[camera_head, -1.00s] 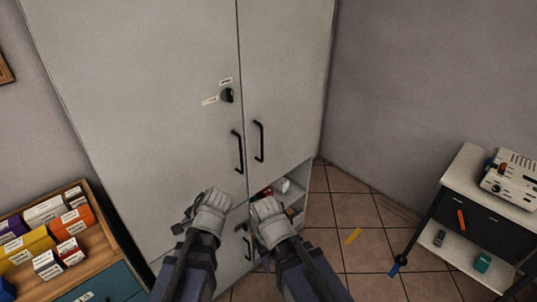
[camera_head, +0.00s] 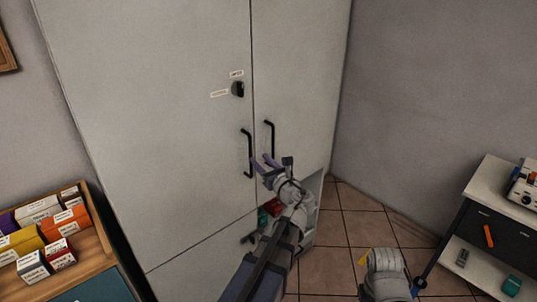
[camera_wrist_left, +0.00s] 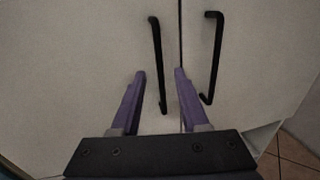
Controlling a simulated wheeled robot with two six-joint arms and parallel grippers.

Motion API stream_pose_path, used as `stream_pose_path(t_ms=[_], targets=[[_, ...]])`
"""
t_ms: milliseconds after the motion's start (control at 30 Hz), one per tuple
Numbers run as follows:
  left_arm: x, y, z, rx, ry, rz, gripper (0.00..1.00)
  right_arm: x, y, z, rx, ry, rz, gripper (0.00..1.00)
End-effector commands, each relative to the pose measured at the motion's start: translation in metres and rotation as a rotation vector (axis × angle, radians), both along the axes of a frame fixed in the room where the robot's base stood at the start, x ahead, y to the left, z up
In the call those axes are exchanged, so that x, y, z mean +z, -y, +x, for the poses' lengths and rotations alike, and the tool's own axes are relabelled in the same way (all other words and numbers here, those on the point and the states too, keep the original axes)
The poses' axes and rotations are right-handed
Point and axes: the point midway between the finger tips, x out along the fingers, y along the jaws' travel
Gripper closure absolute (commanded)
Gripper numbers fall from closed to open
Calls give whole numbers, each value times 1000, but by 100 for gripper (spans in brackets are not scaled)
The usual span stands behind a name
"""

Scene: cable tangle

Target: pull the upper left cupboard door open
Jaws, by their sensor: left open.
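The upper left cupboard door (camera_head: 160,110) is pale grey and looks closed, its edge flush with the upper right door (camera_head: 300,70). Its black bar handle (camera_head: 248,153) stands upright near the seam. My left gripper (camera_head: 264,162) is open, with purple fingers just beside the lower part of this handle. In the left wrist view, the left door's handle (camera_wrist_left: 157,60) runs between the two spread fingers of my left gripper (camera_wrist_left: 160,73); contact cannot be told. The right door's handle (camera_wrist_left: 213,55) is outside the fingers. My right gripper (camera_head: 385,262) is low at the right, fingers unclear.
A black lock knob (camera_head: 238,89) sits above the handles. Below is an open compartment with red items (camera_head: 272,207). A shelf with boxes (camera_head: 68,221) stands left, a white-topped cart (camera_head: 500,190) right. Tiled floor (camera_head: 350,195) lies between cupboard and cart.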

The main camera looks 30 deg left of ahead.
Motion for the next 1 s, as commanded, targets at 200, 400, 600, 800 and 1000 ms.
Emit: stream_pose_path(t_ms=[200,400,600,800,1000], targets=[[0,-11,8,2,1,-1,55,0,0,0,0,0,0,50],[0,-37,26,3,1,-2,55,0,0,0,0,0,0,50],[0,-57,39,3,1,-3,55,0,0,0,0,0,0,50],[0,-64,44,0,1,-3,55,0,0,0,0,0,0,50],[0,-65,43,0,1,-3,55,0,0,0,0,0,0,50]])
